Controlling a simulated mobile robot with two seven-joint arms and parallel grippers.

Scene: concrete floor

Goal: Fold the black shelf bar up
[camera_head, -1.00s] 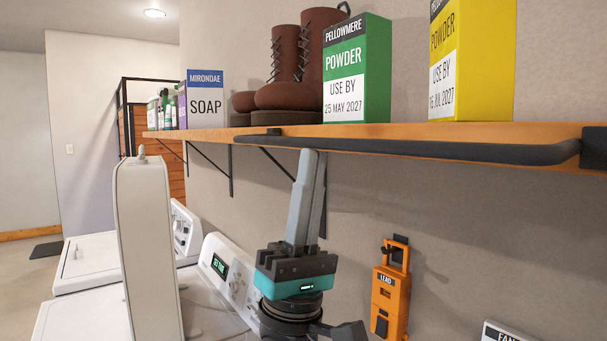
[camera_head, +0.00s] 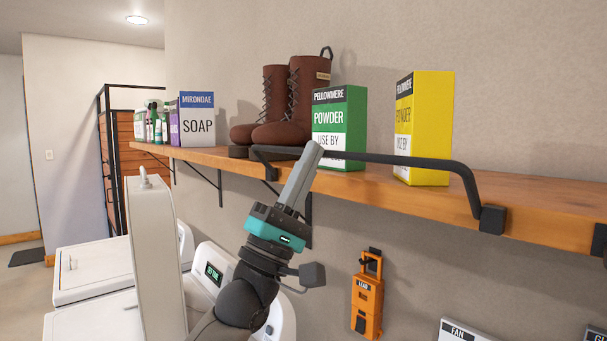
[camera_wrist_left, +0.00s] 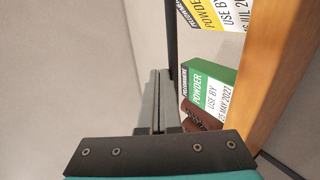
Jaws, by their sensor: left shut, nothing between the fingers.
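The black shelf bar (camera_head: 395,160) is hinged on dark brackets at the front of the wooden shelf (camera_head: 350,186). It stands raised above the shelf's front edge, in front of the boxes. My left gripper (camera_head: 316,148) is shut and empty, with its fingertips at the bar's left part, in front of the green powder box. They look close to the bar; contact is not certain. In the left wrist view the shut fingers (camera_wrist_left: 158,95) lie beside the dark bar (camera_wrist_left: 172,40). My right gripper is not in view.
On the shelf are brown boots (camera_head: 290,105), a green powder box (camera_head: 352,120), a yellow powder box (camera_head: 430,125) and a soap box (camera_head: 196,118). An orange lead holder (camera_head: 367,300) hangs on the wall below. White machines (camera_head: 95,268) stand at lower left.

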